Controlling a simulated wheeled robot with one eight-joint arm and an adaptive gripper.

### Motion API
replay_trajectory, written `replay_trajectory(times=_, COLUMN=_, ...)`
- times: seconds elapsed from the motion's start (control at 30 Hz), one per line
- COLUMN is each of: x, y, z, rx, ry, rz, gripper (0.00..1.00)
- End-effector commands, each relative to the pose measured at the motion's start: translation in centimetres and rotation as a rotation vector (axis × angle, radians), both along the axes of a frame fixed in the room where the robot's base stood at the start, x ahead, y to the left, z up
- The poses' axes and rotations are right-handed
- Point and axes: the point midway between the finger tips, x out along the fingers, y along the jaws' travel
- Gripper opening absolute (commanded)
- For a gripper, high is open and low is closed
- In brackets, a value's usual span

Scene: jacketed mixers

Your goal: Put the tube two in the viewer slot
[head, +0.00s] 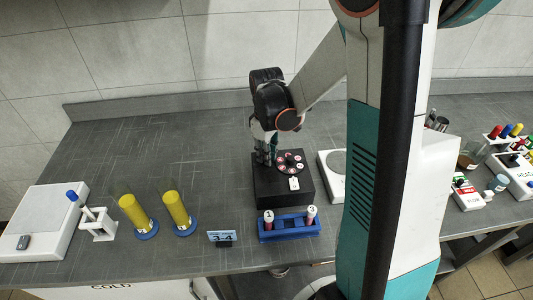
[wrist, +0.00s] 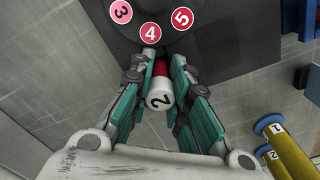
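Tube two (wrist: 160,97), with a white end marked 2 and a red part, is between the teal fingers of my gripper (wrist: 160,68) in the wrist view. The fingers are shut on it. In the head view my gripper (head: 263,158) is at the back left of the black viewer box (head: 265,190), low over its top, and the tube cannot be made out there. The viewer's round dial (head: 290,162) has red numbered discs; discs 3, 4 and 5 (wrist: 150,32) show just ahead of the fingertips. The tube's far end is hidden, so I cannot tell whether it is in a slot.
A blue rack (head: 290,234) with two tubes stands in front of the viewer. Two yellow cylinders (head: 178,210) on blue bases and a blue sign (head: 222,237) are to the left. A white scale-like device (head: 335,172) stands close on the right. The back left counter is clear.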

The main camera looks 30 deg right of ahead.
Motion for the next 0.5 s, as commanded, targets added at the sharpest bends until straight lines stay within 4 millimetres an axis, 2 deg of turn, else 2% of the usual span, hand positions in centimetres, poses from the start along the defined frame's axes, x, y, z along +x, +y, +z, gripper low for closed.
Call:
replay_trajectory(times=0.03, x=-0.36, y=0.07, z=-0.47, rx=0.001, ry=0.005, rz=0.0, gripper=0.3)
replay_trajectory(times=0.1, x=-0.38, y=0.06, z=-0.5, rx=0.001, ry=0.005, rz=-0.001, gripper=0.4)
replay_trajectory(times=0.5, x=-0.3, y=0.02, z=-0.35, rx=0.001, ry=0.005, rz=-0.001, gripper=0.4)
